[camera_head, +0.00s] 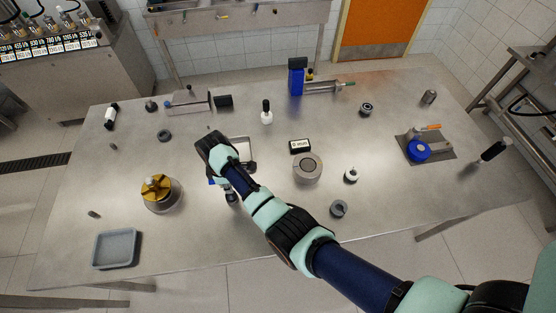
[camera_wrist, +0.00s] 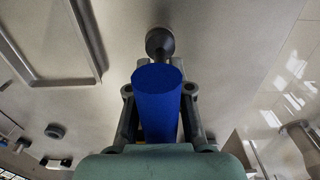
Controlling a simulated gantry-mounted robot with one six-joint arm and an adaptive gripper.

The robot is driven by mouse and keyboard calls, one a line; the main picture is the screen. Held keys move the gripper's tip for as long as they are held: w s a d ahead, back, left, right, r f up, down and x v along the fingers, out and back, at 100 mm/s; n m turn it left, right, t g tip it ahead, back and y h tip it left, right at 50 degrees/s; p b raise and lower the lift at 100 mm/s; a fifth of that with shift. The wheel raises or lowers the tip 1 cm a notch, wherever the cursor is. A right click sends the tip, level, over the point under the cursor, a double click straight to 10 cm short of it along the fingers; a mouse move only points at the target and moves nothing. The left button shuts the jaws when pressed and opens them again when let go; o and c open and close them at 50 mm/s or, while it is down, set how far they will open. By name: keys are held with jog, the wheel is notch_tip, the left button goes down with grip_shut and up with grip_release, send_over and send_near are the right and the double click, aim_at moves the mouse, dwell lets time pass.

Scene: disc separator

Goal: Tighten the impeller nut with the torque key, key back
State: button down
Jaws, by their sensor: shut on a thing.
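My gripper (camera_head: 224,186) is low over the middle-left of the steel table. In the wrist view, my gripper (camera_wrist: 160,92) is shut on a blue cylindrical handle (camera_wrist: 158,100), which looks like the torque key's. A dark round end (camera_wrist: 160,43) shows just beyond the handle; I cannot tell whether it is joined to it. In the head view my wrist hides most of the held thing. A brass-coloured impeller (camera_head: 156,186) sits on a round metal base at the left, apart from my gripper. Its nut is too small to make out.
A shallow grey-rimmed tray (camera_head: 253,166) lies just behind my gripper. A grey bin (camera_head: 115,250) is at the front left. A round metal block (camera_head: 308,170), a black labelled box (camera_head: 300,146) and a white bottle (camera_head: 267,116) stand nearby.

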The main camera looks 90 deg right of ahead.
jog(key=shift+r+p, duration=2.6)
jog(key=shift+r, duration=0.1)
jog(key=shift+f, duration=0.1)
